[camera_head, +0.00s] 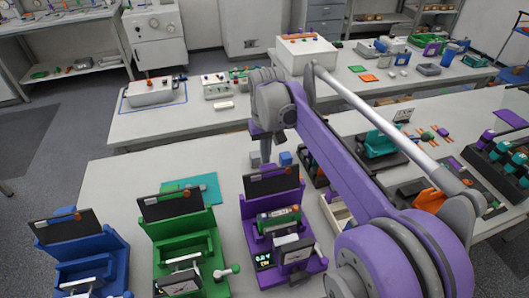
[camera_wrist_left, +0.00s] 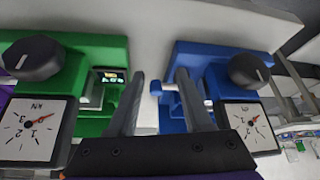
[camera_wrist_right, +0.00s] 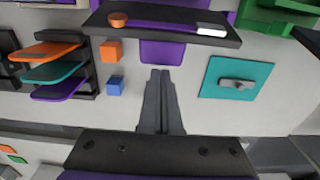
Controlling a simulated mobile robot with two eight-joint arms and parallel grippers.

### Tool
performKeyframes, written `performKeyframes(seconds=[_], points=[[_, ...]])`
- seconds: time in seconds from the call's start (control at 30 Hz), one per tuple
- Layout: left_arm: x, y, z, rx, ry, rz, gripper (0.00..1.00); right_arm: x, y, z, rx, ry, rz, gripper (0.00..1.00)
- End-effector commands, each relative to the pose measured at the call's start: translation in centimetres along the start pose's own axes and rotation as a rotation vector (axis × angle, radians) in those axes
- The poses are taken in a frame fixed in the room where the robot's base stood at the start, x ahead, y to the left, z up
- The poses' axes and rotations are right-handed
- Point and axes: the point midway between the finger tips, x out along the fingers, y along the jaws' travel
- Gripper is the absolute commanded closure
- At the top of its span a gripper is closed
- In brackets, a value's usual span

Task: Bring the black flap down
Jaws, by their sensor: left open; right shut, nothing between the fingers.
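The purple station (camera_head: 290,262) has its black flap (camera_head: 272,182) standing raised at its back. My left gripper (camera_wrist_left: 163,88) is open and empty, over the green station (camera_wrist_left: 85,75) and blue station (camera_wrist_left: 205,75).
The green station (camera_head: 183,240) and blue station (camera_head: 82,262) stand to the left, each with a raised black flap. A teal plate (camera_wrist_right: 236,78) and orange and blue cubes (camera_wrist_right: 113,86) lie behind the purple station. My right arm covers much of the right side.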

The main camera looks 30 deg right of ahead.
Motion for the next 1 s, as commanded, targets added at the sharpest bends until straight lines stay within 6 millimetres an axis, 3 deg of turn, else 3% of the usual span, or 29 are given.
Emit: performKeyframes(seconds=[1.0], points=[[-0.40,0.00,-0.55,0.000,0.006,0.000,0.50,-0.97,-0.20,0.28,0.000,0.141,0.000,1.00]])
